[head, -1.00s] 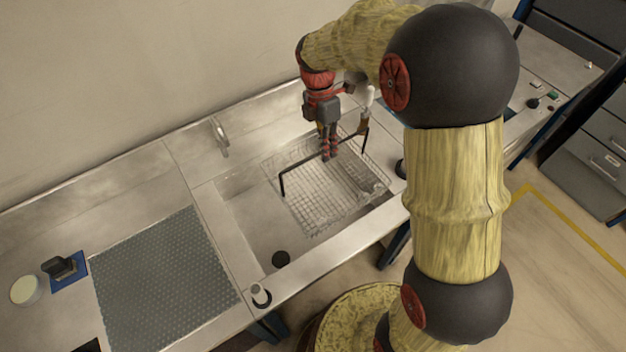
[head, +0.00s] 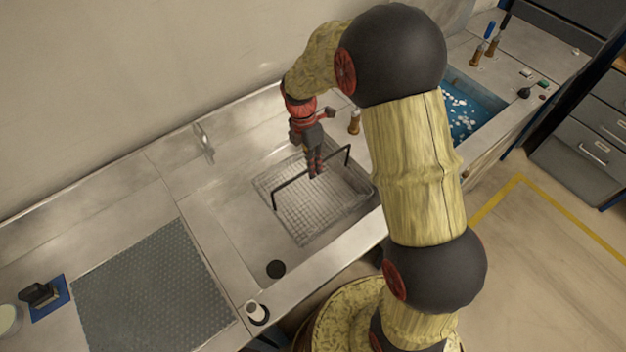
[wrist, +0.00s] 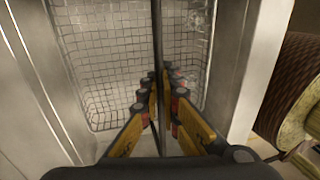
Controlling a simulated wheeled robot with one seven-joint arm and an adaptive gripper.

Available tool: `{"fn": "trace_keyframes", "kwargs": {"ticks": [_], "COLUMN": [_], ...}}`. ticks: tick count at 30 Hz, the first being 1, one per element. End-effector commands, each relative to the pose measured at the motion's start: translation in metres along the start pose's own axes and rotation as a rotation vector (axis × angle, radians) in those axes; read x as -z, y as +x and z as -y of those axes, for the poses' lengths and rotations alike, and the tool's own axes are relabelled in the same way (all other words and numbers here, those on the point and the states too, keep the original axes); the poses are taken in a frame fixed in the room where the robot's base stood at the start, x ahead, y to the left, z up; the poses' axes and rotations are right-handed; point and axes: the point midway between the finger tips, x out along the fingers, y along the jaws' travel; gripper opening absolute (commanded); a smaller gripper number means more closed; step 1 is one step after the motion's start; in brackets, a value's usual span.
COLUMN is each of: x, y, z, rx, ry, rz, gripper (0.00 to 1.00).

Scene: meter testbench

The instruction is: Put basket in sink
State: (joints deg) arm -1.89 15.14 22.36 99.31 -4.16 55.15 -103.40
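The wire mesh basket (head: 325,215) with a black bar handle (head: 291,182) is inside the right part of the steel sink (head: 238,222). It looks level. Whether its bottom touches the sink floor I cannot tell. My gripper (head: 316,174) points down at the middle of the handle. In the wrist view, the fingers of my gripper (wrist: 160,85) close in on both sides of the dark handle bar, and the basket mesh (wrist: 110,60) shows below, between the sink walls. The fingers hide part of the bar.
The round dark drain (head: 276,269) is left of the basket. A faucet (head: 204,142) stands at the back edge. A white-topped item (head: 257,312) stands on the front rim. A grey textured mat (head: 150,290) lies left. A blue basin (head: 470,108) is at the right.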

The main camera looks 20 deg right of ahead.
Motion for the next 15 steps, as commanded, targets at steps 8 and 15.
{"fn": "trace_keyframes", "kwargs": {"ticks": [8, 15], "x": [0.0, 0.0], "y": [0.019, 0.053], "z": [-0.004, -0.011], "rx": [0.001, 0.001], "ry": [0.0, 0.0], "rz": [0.0, 0.0], "gripper": [0.0, 0.0]}}
